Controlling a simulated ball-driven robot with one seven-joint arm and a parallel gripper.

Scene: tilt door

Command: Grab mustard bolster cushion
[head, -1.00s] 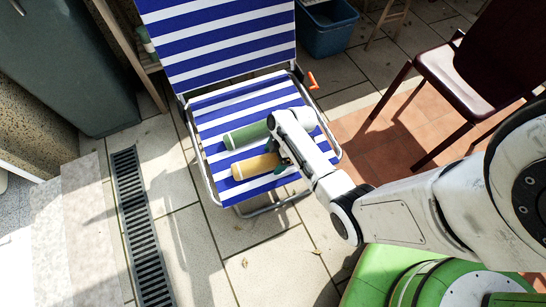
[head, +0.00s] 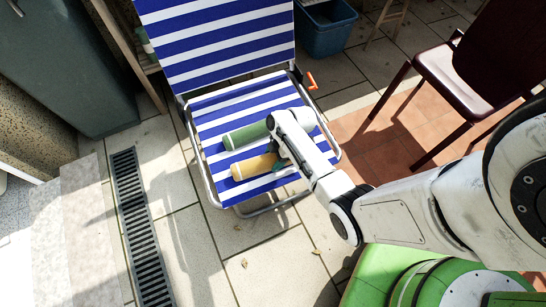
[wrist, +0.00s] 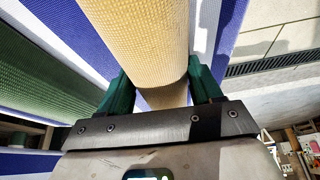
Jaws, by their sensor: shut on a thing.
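The mustard bolster cushion (head: 252,168) lies on the seat of a blue-and-white striped folding chair (head: 262,98). In the wrist view the cushion (wrist: 140,40) runs down between the two green fingers of my gripper (wrist: 160,95), one finger on each side. My gripper is shut on it. In the head view my gripper (head: 280,158) is at the cushion's right part, and my arm hides that end. A green bolster cushion (head: 245,136) lies just behind it on the same seat, and it also shows at the left in the wrist view (wrist: 40,70).
A dark red chair (head: 475,75) stands at the right. A blue bin (head: 326,30) is behind the striped chair. A grey cabinet (head: 70,60) is at the left. A drain grate (head: 140,230) crosses the tiled floor.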

